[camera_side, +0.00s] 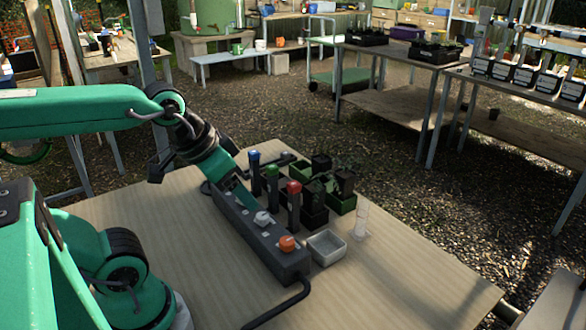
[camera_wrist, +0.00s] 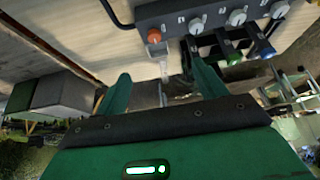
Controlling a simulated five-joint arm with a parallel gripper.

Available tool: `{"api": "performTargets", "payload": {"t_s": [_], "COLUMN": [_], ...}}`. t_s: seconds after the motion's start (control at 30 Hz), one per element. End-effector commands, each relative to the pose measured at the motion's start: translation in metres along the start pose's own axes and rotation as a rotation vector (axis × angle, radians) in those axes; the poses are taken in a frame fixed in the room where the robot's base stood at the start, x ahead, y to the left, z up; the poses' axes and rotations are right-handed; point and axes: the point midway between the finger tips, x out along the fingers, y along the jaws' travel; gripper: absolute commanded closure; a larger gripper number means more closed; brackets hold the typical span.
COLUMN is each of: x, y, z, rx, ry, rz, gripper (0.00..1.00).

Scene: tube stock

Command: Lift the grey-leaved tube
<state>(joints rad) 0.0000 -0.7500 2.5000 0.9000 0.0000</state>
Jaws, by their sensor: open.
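Dark plant tubes stand in a group right of the dark control box in the side view, among them one at the back (camera_side: 321,163) and one at the right (camera_side: 345,183). Some sit in green-edged holders. The foliage is dark and small, and I cannot tell which tube has grey leaves.
The dark control box (camera_side: 255,236) has an orange knob (camera_side: 287,243) and pale knobs. Black posts with blue (camera_side: 254,156), green and red (camera_side: 294,187) tops stand beside it. A grey tray (camera_side: 327,247) and clear cylinder (camera_side: 361,222) are nearby. The table front is mostly clear.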

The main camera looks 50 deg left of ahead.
Motion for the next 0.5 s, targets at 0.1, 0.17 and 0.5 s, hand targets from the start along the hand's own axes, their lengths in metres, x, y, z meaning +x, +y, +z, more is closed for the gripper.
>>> {"api": "performTargets", "payload": {"t_s": [0.1,0.17,0.5], "x": [-0.001,-0.001,-0.003], "y": [0.000,-0.001,-0.005], "z": [-0.002,-0.005,-0.051], "rx": [0.000,0.000,0.000], "ry": [-0.002,-0.005,-0.061], "rz": [0.000,-0.001,-0.008], "gripper": [0.29,0.29,0.29]}}
